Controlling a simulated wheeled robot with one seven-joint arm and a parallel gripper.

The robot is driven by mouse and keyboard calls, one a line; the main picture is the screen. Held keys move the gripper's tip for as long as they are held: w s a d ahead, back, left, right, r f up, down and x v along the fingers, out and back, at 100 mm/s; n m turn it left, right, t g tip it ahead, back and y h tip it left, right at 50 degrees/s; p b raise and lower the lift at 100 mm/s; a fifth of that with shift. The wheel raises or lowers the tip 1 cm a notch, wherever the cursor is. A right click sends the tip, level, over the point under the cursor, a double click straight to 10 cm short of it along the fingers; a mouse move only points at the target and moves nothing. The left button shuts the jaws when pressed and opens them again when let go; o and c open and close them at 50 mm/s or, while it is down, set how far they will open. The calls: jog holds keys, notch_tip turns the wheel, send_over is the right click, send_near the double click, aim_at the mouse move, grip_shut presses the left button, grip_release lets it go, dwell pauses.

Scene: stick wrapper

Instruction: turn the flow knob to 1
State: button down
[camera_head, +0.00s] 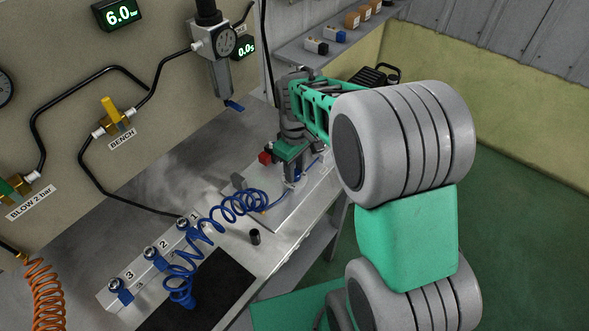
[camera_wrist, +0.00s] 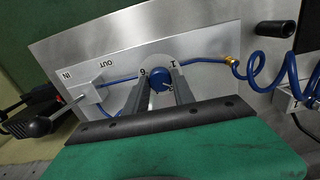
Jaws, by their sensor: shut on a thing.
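The flow knob (camera_wrist: 159,76) is a small round blue knob on a pale dial in the wrist view. A 1 shows at the dial's upper right and a 6 at its left. A small light mark shows at the knob's lower right, too small to read surely as pointer or number. My gripper (camera_wrist: 161,87) has one finger on each side of the knob and is shut on it. In the head view my gripper (camera_head: 291,165) reaches down to the metal plate (camera_head: 262,212), and the knob is hidden there.
Blue tubes run from both sides of the knob; a coiled blue hose (camera_head: 235,205) leads to the numbered manifold (camera_head: 150,262). A black cylinder (camera_head: 254,237) stands nearby. A red block (camera_head: 265,157) is left of my gripper. A dark-handled part (camera_wrist: 40,125) is at the left in the wrist view.

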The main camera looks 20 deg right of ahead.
jog(key=n, duration=1.2)
jog(key=shift+w+r+n+b, duration=0.1)
jog(key=shift+n+b, duration=0.3)
dwell(0.3)
jog(key=c, duration=1.1)
grip_release()
jog(key=shift+o, duration=0.2)
notch_tip(320, 180, up, 8)
jog(key=shift+f+b, duration=0.1)
jog(key=shift+b, duration=0.35)
